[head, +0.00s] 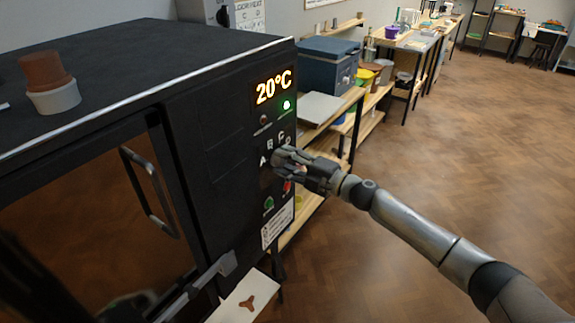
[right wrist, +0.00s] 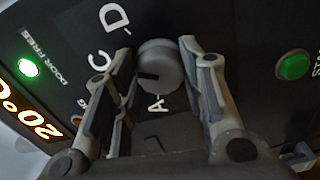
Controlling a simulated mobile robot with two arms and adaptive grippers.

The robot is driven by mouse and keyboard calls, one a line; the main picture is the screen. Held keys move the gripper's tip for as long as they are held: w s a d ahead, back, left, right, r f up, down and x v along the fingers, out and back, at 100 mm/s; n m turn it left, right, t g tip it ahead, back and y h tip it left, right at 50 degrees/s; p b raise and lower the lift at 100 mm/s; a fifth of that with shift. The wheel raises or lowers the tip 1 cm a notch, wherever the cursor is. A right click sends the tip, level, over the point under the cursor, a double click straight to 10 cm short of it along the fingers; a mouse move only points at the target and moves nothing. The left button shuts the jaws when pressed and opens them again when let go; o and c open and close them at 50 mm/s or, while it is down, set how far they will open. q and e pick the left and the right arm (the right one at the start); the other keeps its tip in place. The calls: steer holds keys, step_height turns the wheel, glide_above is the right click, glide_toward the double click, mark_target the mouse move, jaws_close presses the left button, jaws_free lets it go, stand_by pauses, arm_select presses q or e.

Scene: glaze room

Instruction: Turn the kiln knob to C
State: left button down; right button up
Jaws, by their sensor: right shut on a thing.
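The kiln (head: 215,130) is a black box with a control panel on its right side. Its display (head: 273,86) reads 20°C, with a lit green light below it. The round grey kiln knob (right wrist: 160,66) has a dark pointer mark, which points between the letters C (right wrist: 100,58) and A (right wrist: 155,103); a finger hides the B in the right wrist view. My right gripper (head: 283,157) is at the knob in the head view. In the right wrist view its fingers (right wrist: 163,80) are on either side of the knob, shut on it.
A green button (head: 269,204) and a red one (head: 287,187) sit below the knob. The kiln door has a metal handle (head: 150,195). A brown and white pot (head: 50,85) stands on top. Wooden shelves (head: 345,110) stand behind. The floor to the right is clear.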

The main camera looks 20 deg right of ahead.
steer(key=shift+r+n, duration=0.15)
steer(key=shift+n, duration=0.45)
steer(key=shift+r, duration=0.1)
steer(key=o, duration=0.8)
steer(key=shift+w+a, duration=0.1)
steer(key=shift+o, duration=1.1)
steer(key=shift+a, duration=0.1)
steer(key=shift+w+f, duration=0.1)
steer(key=shift+f, duration=0.1)
steer(key=shift+s+d+f, duration=0.1)
steer(key=shift+s+d, duration=0.25)
steer(key=v, duration=1.1)
